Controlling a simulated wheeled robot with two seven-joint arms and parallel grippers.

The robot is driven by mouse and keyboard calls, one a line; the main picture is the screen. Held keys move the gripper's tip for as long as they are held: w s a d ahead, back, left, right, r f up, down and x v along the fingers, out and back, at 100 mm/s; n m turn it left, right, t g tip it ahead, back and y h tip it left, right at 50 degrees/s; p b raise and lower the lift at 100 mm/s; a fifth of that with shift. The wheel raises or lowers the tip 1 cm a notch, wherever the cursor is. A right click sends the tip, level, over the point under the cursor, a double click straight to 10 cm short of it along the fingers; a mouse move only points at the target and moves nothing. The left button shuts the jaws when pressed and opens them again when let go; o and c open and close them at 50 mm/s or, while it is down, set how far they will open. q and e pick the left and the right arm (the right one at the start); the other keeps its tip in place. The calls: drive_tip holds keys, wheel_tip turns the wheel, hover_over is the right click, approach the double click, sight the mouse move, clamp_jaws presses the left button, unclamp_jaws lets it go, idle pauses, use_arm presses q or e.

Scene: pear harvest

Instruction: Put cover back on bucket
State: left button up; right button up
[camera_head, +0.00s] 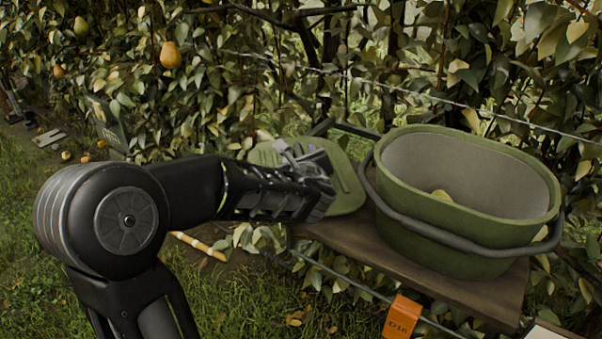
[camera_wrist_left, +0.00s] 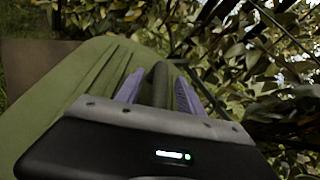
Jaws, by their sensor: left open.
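The green bucket (camera_head: 395,215) stands upright and uncovered on a wooden shelf, its dark handle lowered around its outside. The green ribbed cover (camera_head: 348,186) lies to the left of the bucket, partly hidden behind my left gripper (camera_head: 305,160). In the left wrist view, the cover (camera_wrist_left: 85,85) fills the left side. The two purple fingers of my left gripper (camera_wrist_left: 158,92) stand apart, on either side of a dark upright handle (camera_wrist_left: 160,80). I cannot tell whether they touch it. My right gripper is not in view.
The wooden shelf (camera_head: 455,285) carries the bucket, with an orange tag (camera_head: 402,316) at its front. Wires and a dense leafy hedge with pears (camera_head: 170,55) stand close behind. Grass (camera_head: 250,300) lies open in front.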

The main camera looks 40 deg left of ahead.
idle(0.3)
use_arm(q)
clamp_jaws()
idle(0.3)
idle(0.3)
